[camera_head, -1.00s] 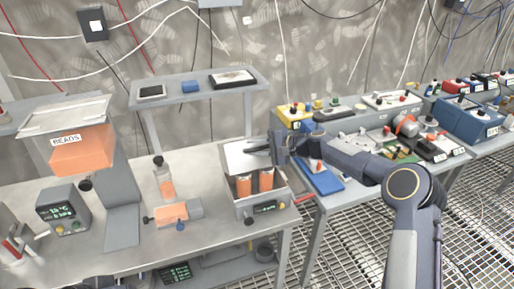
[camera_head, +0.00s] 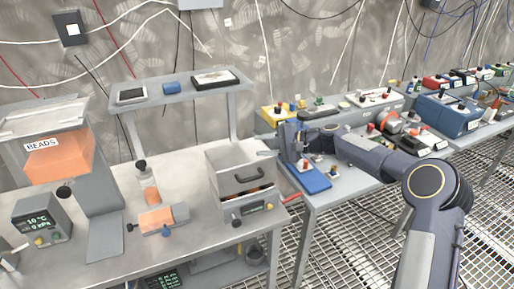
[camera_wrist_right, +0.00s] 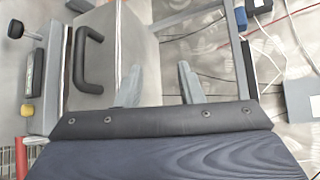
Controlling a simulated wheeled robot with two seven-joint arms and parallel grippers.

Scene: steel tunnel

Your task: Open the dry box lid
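The dry box (camera_head: 237,214) is a small grey box on the front bench with a display on its front. Its grey lid (camera_head: 228,174) has a dark handle (camera_head: 250,180) and covers the inside, lying down or tilted low. I cannot tell whether it is fully seated. In the right wrist view the handle (camera_wrist_right: 84,60) and lid (camera_wrist_right: 132,45) lie left of and beyond the fingers. My right gripper (camera_head: 295,148) is right of the box, apart from the handle. Its two fingers (camera_wrist_right: 160,88) are spread and empty. My left gripper is not in view.
A bead hopper (camera_head: 60,155) and a gauge unit (camera_head: 42,218) stand left on the bench. A raised shelf (camera_head: 185,97) is behind. A blue tray (camera_head: 308,180) is on the right bench.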

